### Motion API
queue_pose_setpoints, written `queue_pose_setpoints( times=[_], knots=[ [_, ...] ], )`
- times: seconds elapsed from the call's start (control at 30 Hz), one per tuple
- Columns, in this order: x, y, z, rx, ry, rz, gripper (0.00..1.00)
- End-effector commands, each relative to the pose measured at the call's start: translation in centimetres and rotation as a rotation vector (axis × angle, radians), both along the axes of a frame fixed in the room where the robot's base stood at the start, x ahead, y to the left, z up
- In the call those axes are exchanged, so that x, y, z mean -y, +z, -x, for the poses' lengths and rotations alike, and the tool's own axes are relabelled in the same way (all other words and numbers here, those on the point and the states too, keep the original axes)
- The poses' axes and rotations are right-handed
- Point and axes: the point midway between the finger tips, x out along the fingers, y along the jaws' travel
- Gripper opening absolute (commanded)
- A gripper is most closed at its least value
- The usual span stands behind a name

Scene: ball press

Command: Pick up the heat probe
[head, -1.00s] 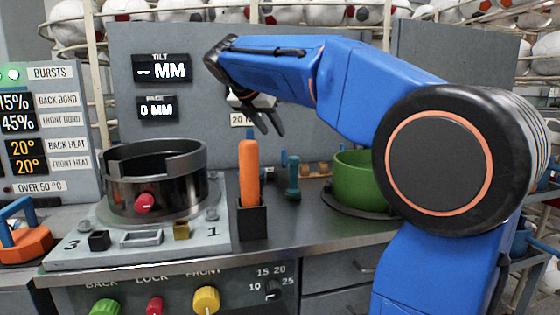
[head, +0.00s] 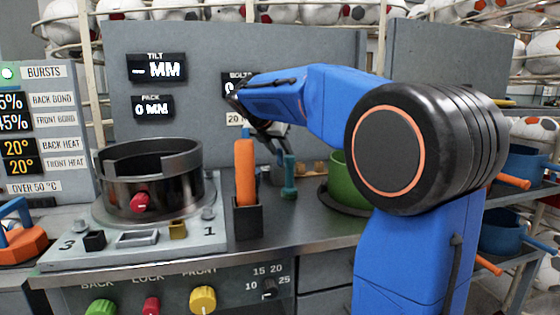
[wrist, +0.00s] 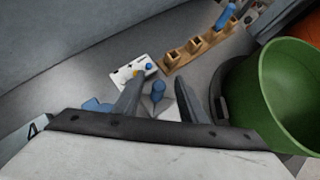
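No label shows which thing is the heat probe. An orange-handled tool (head: 245,172) stands upright in a black holder (head: 248,220), right of the round press. A small teal-blue upright piece (head: 289,178) stands on the bench behind and right of it. My gripper (head: 277,143) hangs above the bench behind the orange handle, pointing down. In the wrist view my gripper (wrist: 157,80) is open, with a gap between its fingers. A blue-topped piece (wrist: 158,90) shows in that gap, lower down; I see no contact with it.
A white plate (wrist: 124,76) with blue knobs lies beyond the fingers. A wooden rack (wrist: 180,58) holds a blue-handled item. A green pot (head: 343,180) stands to the right. The dark press ring (head: 150,185) stands at left, and a grey panel rises behind the bench.

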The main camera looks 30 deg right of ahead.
Motion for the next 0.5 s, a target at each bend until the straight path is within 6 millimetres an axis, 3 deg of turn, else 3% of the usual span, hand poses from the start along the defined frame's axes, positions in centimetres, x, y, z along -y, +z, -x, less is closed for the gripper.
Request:
queue_pose_setpoints(
  times=[0.23, 0.5],
  knots=[
    [2.0, -2.4, -1.3, -0.003, -0.002, -0.001, 0.38],
    [2.4, -2.9, -1.6, -0.001, -0.001, 0.0, 0.38]
  ],
)
